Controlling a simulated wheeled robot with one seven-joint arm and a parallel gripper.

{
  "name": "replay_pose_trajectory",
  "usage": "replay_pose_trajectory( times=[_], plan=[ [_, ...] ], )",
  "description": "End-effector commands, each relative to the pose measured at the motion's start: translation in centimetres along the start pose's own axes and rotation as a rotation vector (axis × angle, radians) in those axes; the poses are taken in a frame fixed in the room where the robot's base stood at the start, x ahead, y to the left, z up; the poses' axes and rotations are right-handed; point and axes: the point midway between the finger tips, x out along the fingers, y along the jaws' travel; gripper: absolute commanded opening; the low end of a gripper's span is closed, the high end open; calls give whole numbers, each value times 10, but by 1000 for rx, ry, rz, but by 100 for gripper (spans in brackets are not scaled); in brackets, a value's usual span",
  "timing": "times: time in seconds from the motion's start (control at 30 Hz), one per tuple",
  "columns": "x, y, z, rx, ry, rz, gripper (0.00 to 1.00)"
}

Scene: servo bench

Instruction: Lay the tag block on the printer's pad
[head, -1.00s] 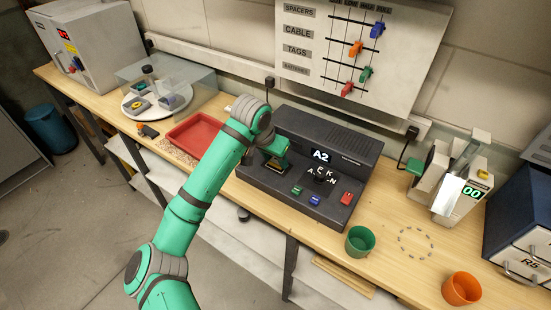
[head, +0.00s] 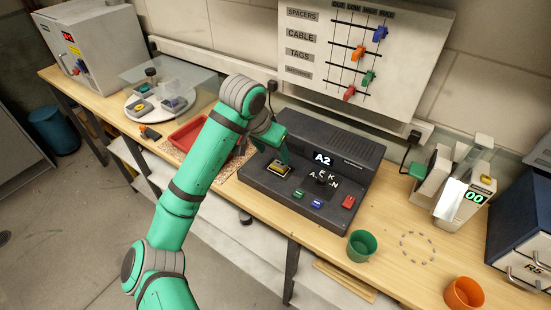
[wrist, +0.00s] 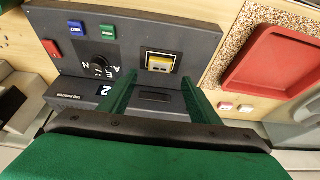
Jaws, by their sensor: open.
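In the wrist view the block (wrist: 160,62) sits within the pad's pale outline, beyond my fingertips. My gripper (head: 284,155) is just behind the block, toward the printer's back, with its jaws apart. In the wrist view my gripper's two green fingers (wrist: 158,95) have nothing between them but the printer's dark top. No finger appears to touch the block.
A red tray (head: 190,135) lies left of the printer, partly behind my arm. A covered turntable (head: 135,107) with several blocks stands farther left. A green cup (head: 361,246) and an orange cup (head: 463,294) stand at right.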

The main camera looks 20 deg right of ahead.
Motion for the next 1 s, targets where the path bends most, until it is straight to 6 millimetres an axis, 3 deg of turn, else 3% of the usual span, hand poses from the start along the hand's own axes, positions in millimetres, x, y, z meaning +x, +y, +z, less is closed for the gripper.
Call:
replay_pose_trajectory(
  times=[0.1, 0.3, 1.0],
  plan=[
    [-21, 0, -1, 0, 2, -1, 57],
    [-41, 0, 0, 0, 0, 0, 57],
    [-46, -2, 1, -4, 0, -1, 57]
  ],
)
